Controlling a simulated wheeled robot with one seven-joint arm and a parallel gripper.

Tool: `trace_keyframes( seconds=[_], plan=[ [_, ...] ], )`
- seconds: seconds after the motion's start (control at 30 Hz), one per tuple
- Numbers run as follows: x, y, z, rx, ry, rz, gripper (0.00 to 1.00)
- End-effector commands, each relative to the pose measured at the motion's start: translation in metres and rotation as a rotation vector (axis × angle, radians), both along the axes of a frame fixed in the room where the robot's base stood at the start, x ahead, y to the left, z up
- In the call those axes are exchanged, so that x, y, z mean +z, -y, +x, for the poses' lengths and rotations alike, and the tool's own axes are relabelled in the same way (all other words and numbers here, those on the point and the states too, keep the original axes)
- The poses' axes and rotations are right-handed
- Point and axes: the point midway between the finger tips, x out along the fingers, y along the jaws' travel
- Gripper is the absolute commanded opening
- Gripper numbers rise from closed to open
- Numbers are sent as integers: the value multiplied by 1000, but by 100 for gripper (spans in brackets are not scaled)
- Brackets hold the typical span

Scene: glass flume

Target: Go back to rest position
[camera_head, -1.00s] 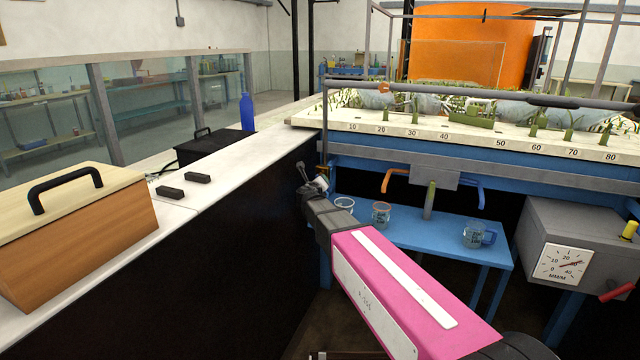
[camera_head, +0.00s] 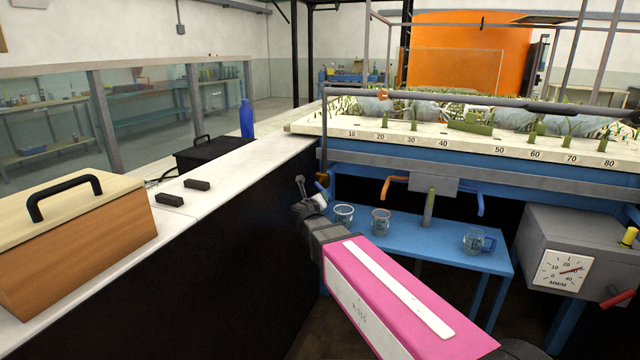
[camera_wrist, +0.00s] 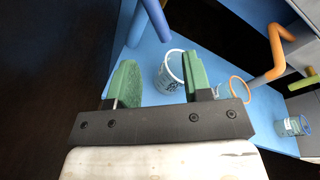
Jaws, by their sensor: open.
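My gripper shows in the wrist view (camera_wrist: 160,85), its two green jaws apart with nothing held between them. A clear beaker (camera_wrist: 172,72) shows beyond the jaws, partly hidden by the right one. In the head view my pink arm reaches from the lower right toward the low blue table, and its dark wrist end (camera_head: 312,222) is left of the beakers. The fingertips are hard to make out there.
The blue table (camera_head: 415,240) bears a beaker (camera_head: 343,216), another beaker (camera_head: 381,222) and a mug (camera_head: 478,242). An orange pipe (camera_head: 391,186) and a blue pipe (camera_head: 479,198) hang above it. The white counter (camera_head: 225,185) is at left. A gauge box (camera_head: 562,245) stands at right.

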Motion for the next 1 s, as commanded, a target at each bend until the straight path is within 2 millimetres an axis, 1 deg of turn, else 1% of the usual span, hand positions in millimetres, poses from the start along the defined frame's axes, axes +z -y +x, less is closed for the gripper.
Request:
trace_keyframes(
  seconds=[0.03, 0.17, 0.2, 0.27, 0.3, 0.37, 0.4, 0.5, 0.63, 0.77, 0.8, 0.9, 1.0],
  plan=[
    [-8, 16, -3, -46, -8, 81, 46],
    [-37, 62, -15, -227, -21, 402, 46],
    [-48, 77, -20, -296, -21, 512, 46],
    [-64, 99, -30, -408, -15, 679, 46],
    [-75, 113, -37, -488, -8, 789, 46],
    [-91, 133, -48, -612, 11, 950, 46],
    [-102, 146, -57, -700, 26, 1055, 46],
    [-128, 173, -80, -931, 81, 1305, 46],
    [-159, 200, -113, -1255, 186, 1589, 46],
    [-185, 219, -149, -1608, 334, 1824, 46],
    [-193, 223, -160, -1725, 390, 1883, 46],
    [-207, 229, -186, -2007, 540, 1992, 46],
    [-217, 231, -207, -2258, 688, 2044, 46]
  ],
)
